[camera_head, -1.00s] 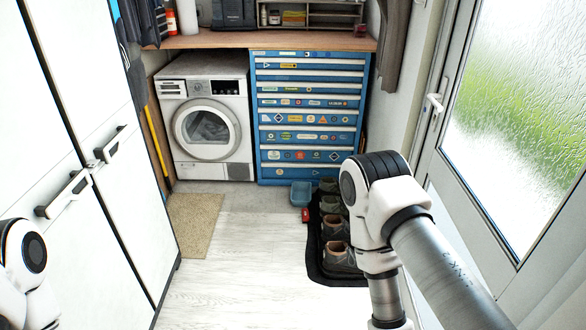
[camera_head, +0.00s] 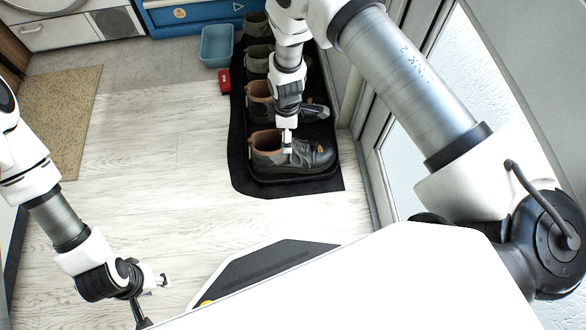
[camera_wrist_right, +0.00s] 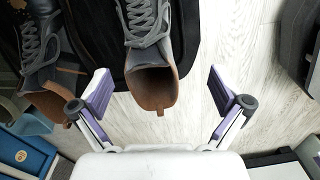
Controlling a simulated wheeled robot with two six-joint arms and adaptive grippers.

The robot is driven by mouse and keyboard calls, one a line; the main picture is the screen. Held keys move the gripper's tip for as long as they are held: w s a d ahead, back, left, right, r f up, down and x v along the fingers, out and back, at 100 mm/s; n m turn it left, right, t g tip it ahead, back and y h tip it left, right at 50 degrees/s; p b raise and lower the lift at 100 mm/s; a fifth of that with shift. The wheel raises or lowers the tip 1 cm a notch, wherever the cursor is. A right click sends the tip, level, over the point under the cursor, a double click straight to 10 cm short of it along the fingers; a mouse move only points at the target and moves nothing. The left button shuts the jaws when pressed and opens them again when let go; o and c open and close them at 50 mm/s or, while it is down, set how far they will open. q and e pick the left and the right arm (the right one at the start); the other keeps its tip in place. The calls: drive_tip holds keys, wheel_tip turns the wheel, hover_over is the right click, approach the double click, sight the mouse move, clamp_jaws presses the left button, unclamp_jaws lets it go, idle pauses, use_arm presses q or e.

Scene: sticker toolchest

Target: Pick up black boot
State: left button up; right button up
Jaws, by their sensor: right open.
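The black boot (camera_head: 312,153) is the nearest shoe on the dark tray, with a brown collar and its toe pointing right in the head view. My right gripper (camera_head: 288,142) is above its collar. In the right wrist view the boot (camera_wrist_right: 150,52) has grey laces and a brown heel. There my right gripper (camera_wrist_right: 160,88) is open, its purple-padded fingers on either side of the heel and apart from it. My left gripper (camera_head: 153,296) is low at the left, open and empty.
More boots (camera_head: 258,92) stand behind it on the black tray (camera_head: 240,170). A blue bin (camera_head: 217,45) and a small red object (camera_head: 224,80) lie beyond. The blue tool chest (camera_head: 190,14) is at the back, the glass door (camera_head: 400,150) at the right.

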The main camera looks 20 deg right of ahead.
sight(295, 149)
drive_tip(key=w+f, duration=0.1)
drive_tip(key=w+f+b, duration=0.1)
drive_tip(key=shift+a+f+n, duration=0.2)
drive_tip(key=shift+f+n, duration=0.1)
drive_tip(key=shift+n, duration=0.1)
drive_tip(key=shift+w+a+f+b, duration=0.1)
drive_tip(key=shift+w+a+b, duration=0.05)
drive_tip(key=shift+b, duration=0.15)
drive_tip(key=f+b, duration=0.1)
drive_tip(key=f, duration=0.1)
drive_tip(key=f+b, duration=0.4)
drive_tip(key=f, duration=0.1)
drive_tip(key=shift+a, duration=0.35)
drive_tip(key=shift+r, duration=0.15)
drive_tip(key=shift+c, duration=0.4)
use_arm(q)
wheel_tip(295, 149, down, 9)
drive_tip(key=shift+w, duration=0.2)
use_arm(e)
drive_tip(key=c, duration=1.7)
